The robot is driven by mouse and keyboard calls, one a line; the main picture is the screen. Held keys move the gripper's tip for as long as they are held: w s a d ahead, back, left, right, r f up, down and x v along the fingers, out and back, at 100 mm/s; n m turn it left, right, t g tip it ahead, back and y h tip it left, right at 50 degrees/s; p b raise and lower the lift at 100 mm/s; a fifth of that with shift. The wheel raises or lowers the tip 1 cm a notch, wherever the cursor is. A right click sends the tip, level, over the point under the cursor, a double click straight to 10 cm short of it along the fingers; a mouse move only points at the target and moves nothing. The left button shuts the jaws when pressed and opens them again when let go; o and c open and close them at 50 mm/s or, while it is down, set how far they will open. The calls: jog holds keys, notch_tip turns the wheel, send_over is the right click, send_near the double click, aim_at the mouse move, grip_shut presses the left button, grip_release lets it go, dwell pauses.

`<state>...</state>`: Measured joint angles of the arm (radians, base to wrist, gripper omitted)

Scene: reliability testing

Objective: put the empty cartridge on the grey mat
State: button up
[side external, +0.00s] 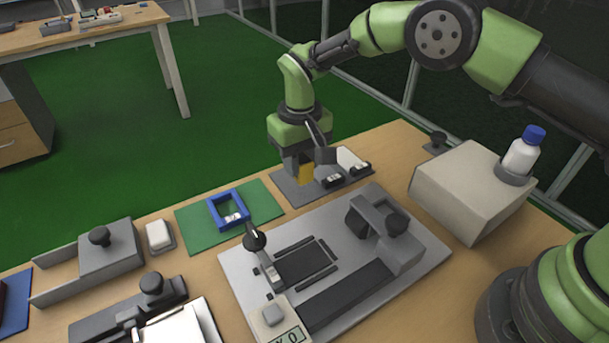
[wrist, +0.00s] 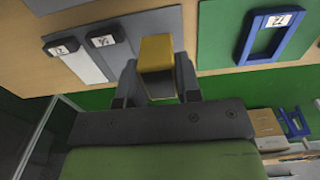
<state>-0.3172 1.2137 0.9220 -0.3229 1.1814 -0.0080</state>
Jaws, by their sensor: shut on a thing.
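My gripper (side external: 303,168) points down over the left part of the grey mat (side external: 296,194). It is shut on a yellow cartridge (side external: 307,174), which hangs upright between the fingers. The wrist view shows the yellow cartridge (wrist: 157,52) between the jaws (wrist: 157,82), with the grey mat (wrist: 152,22) around it. I cannot tell whether its lower end touches the mat, or whether it is empty. Two dark-ended pieces with white labels (wrist: 103,41) (wrist: 62,48) lie side by side on the mat, a short way from the yellow cartridge.
A green mat (side external: 188,226) with a blue frame (side external: 213,214) lies left of the grey mat. A grey fixture plate (side external: 240,290) with a clamp and lever stands in front. A beige box (side external: 468,187) with a blue-capped bottle (side external: 521,153) stands at right.

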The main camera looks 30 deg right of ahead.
aim_at(301, 178)
jog(key=shift+f, duration=2.15)
jog(key=o, duration=0.9)
jog(key=shift+f, duration=0.15)
